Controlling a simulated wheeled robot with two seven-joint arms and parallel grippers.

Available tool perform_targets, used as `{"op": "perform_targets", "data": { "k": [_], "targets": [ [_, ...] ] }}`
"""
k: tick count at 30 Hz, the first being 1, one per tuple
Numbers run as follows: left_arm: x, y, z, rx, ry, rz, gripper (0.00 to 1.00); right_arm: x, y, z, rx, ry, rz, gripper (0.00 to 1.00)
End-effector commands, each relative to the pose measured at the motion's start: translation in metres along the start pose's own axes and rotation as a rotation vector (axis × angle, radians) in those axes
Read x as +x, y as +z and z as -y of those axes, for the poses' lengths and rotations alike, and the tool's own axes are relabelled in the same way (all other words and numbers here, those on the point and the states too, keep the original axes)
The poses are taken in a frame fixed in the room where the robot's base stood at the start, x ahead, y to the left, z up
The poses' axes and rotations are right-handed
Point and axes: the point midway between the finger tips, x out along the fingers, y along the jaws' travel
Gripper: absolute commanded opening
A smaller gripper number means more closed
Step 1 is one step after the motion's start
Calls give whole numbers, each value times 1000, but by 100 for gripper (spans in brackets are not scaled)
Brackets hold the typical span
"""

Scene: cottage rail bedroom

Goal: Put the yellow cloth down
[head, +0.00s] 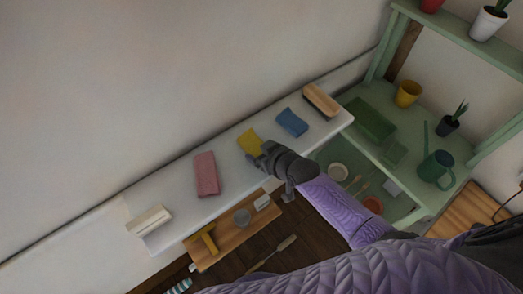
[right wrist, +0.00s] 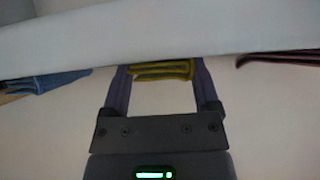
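The yellow folded cloth (head: 249,141) lies on the white shelf (head: 230,190) between the pink cloth (head: 206,174) and the blue cloth (head: 291,122). My right gripper (head: 262,153) is at its near edge, low over the shelf. In the right wrist view the yellow cloth (right wrist: 162,70) sits between the fingers of the right gripper (right wrist: 162,80), which stand wide apart at its two sides. It looks level with its neighbours on the shelf. Whether the fingers touch its sides is hard to tell. My left gripper is not in view.
A wooden brush (head: 321,100) lies at the shelf's right end and a white block (head: 149,220) at the left. Below is a wooden board (head: 225,243) with small items. A green rack (head: 385,150) with a watering can (head: 436,169) stands at right.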

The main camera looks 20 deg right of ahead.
Motion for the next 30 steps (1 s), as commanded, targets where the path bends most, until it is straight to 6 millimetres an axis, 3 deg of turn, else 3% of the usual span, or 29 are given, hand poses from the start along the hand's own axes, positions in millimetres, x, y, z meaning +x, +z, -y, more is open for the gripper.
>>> {"op": "perform_targets", "data": {
  "k": [1,3,12,14,24,30],
  "targets": [
    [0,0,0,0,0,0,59,0,0,0,0,0,1,87],
    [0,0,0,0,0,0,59,0,0,0,0,0,1,100],
    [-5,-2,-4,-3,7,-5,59,-5,-4,0,0,0,1,100],
    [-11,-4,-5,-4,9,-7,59,-14,-4,0,-1,0,2,100],
    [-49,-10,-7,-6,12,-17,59,-97,-6,0,-2,-1,2,100],
    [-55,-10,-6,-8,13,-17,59,-120,-3,0,-1,0,2,100]
  ]
}}
